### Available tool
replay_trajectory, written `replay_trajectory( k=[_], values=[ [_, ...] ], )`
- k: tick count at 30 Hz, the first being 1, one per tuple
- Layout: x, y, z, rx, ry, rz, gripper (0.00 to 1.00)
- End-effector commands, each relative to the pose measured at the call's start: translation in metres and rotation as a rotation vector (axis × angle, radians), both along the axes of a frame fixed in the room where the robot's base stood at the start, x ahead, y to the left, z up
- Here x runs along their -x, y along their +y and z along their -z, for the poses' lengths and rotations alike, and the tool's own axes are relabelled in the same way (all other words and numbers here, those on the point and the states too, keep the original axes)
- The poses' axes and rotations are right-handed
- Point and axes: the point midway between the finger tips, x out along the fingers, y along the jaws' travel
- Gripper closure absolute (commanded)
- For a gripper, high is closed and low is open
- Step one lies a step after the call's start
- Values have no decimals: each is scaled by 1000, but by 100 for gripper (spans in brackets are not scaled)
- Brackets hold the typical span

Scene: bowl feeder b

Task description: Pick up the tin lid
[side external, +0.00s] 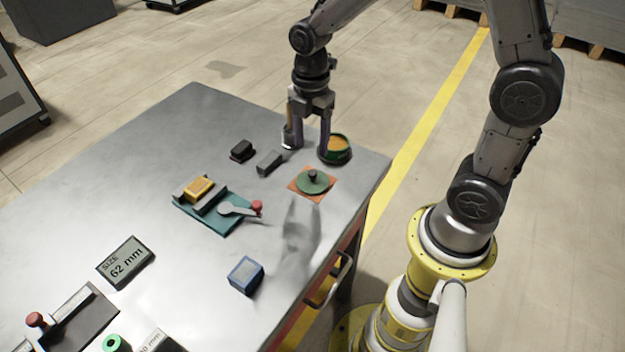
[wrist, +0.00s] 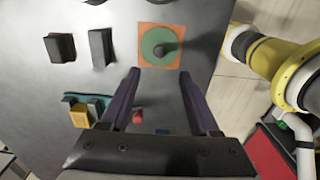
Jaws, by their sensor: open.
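The tin lid (side external: 325,187) is a round green disc with a dark knob, lying flat on an orange square (side external: 297,184) near the table's edge. In the wrist view the lid (wrist: 149,41) is just beyond my fingertips, roughly centred between them. My gripper (side external: 309,150) is open and empty, pointing down, and appears in the side view behind the lid, beside the tin. The gripper (wrist: 159,75) shows both fingers apart with nothing between their tips. A green tin with orange contents (side external: 336,145) stands partly behind one finger.
Two dark blocks (side external: 242,151) (side external: 269,162) lie left of the gripper. A teal fixture (side external: 213,223) with a yellow block and red-knobbed lever, a blue block (side external: 246,275) and a size display (side external: 125,261) stand nearer. Bare table (side external: 190,125) lies at the back left.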

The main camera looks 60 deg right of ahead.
Motion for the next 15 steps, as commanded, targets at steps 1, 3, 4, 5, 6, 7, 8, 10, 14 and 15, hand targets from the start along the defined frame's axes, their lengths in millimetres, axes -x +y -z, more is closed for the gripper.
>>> replay_trajectory(
  k=[1,3,4,5,6,7,8,10,14,15],
  values=[
    [2,0,11,0,6,0,38],
    [1,0,21,0,5,0,38],
    [1,0,25,0,4,0,38],
    [1,0,28,0,3,0,38],
    [1,0,32,0,4,0,38],
    [1,0,34,0,3,0,38],
    [1,0,36,0,1,0,38],
    [1,-1,39,0,1,1,38],
    [1,-3,51,0,4,1,38],
    [1,-4,57,0,5,1,38]
  ],
)
